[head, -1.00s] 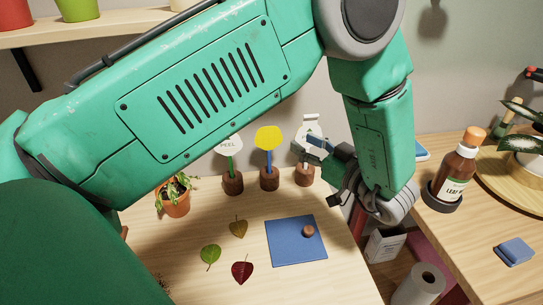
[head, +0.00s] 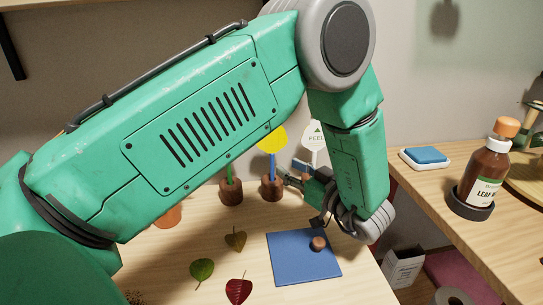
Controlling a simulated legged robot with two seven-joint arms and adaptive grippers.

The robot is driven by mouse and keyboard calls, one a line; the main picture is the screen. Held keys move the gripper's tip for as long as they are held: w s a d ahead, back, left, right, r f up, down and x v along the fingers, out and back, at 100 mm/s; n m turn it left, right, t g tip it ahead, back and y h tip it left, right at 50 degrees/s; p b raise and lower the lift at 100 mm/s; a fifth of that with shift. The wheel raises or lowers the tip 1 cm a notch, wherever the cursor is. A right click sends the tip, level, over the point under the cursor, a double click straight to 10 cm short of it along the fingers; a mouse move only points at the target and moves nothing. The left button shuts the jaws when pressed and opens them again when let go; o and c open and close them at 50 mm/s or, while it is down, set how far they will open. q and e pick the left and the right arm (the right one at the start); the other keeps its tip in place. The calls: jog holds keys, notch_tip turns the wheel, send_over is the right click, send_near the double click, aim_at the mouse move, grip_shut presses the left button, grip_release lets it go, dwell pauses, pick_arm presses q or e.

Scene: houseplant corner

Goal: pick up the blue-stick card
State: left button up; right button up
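The blue-stick card (head: 272,166) has a yellow head and a blue stick and stands upright in a round brown base at the back of the table. Its top is partly hidden by my arm. My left gripper (head: 298,188) is just right of its stick and base, with its fingers spread and pointing left. I see no clear contact with the card. A green-stick card (head: 229,171) stands to the left, its head hidden behind my arm. A white card (head: 316,134) marked PEEL stands to the right, its lower part behind the gripper. My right gripper is out of view.
A blue mat (head: 292,268) with a small brown disc (head: 318,243) lies in front. A green leaf (head: 202,270), a brown leaf (head: 236,239) and a red leaf (head: 239,290) lie to its left. A brown bottle (head: 485,180) stands on the right-hand table.

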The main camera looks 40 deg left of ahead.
aim_at(273, 159)
pick_arm(q)
jog(key=shift+w+a, duration=0.2)
jog(key=shift+a, duration=0.9)
jog(key=a, duration=0.3)
jog(key=a+b, duration=0.1)
jog(key=a, duration=0.1)
jog(key=shift+w+a+f, duration=0.25)
jog(key=shift+w+f, duration=0.15)
jog(key=shift+d, duration=0.1)
jog(key=c, duration=0.6)
jog(key=shift+d+r, duration=0.15)
jog(key=shift+d, duration=0.2)
grip_shut()
